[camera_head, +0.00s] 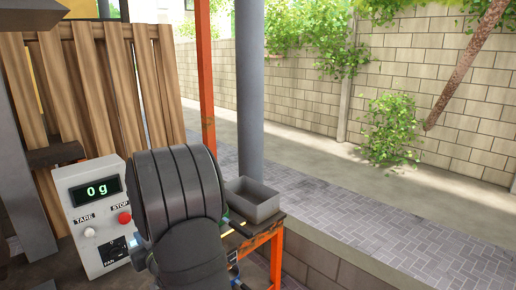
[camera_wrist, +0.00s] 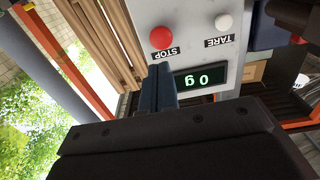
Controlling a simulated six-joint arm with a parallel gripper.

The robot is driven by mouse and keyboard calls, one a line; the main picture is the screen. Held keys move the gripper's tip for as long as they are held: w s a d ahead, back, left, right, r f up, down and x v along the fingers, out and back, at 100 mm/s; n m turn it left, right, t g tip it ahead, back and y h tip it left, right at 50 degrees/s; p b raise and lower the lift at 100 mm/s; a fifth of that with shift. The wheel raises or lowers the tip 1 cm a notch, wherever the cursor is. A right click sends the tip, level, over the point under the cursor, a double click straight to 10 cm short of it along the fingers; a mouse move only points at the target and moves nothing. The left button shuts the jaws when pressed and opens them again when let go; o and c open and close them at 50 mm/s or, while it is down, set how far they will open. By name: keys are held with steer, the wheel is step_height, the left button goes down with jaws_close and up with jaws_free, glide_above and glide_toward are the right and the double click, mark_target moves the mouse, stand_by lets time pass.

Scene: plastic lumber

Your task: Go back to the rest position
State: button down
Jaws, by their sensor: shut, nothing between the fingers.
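My gripper (camera_wrist: 160,88) is shut and empty; its dark fingers are pressed together in the wrist view. In that view the fingertips lie in front of a pale control box (camera_wrist: 195,50), between its display (camera_wrist: 201,77) and the wooden planks. In the head view my arm stands just right of the same control box (camera_head: 92,212) and hides the gripper's fingers. The box shows "0 g" and has a red STOP button (camera_head: 124,218) and a pale TARE button (camera_head: 89,232).
A grey open bin (camera_head: 262,212) sits on an orange-framed table (camera_head: 275,258) right of my arm. Wooden planks (camera_head: 110,95) stand behind the control box. An orange post (camera_head: 205,75) and a grey column (camera_head: 250,90) rise behind. Paved ground to the right is open.

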steer(key=shift+v, duration=2.4)
steer(key=c, duration=1.9)
jaws_free()
steer(key=shift+d+f, duration=0.1)
steer(key=o, duration=1.9)
steer(key=d+f+m+h, duration=0.4)
steer(key=d+f+h, duration=0.2)
steer(key=d, duration=0.4)
steer(key=shift+d+f+h, duration=0.2)
steer(key=shift+f+h, duration=0.15)
steer(key=shift+h, duration=0.35)
steer(key=x, duration=0.9)
steer(key=shift+w+a+f, duration=0.1)
steer(key=shift+w+f, duration=0.15)
steer(key=shift+w, duration=0.05)
steer(key=v, duration=1)
steer(key=shift+w+r, duration=0.1)
steer(key=shift+w, duration=0.05)
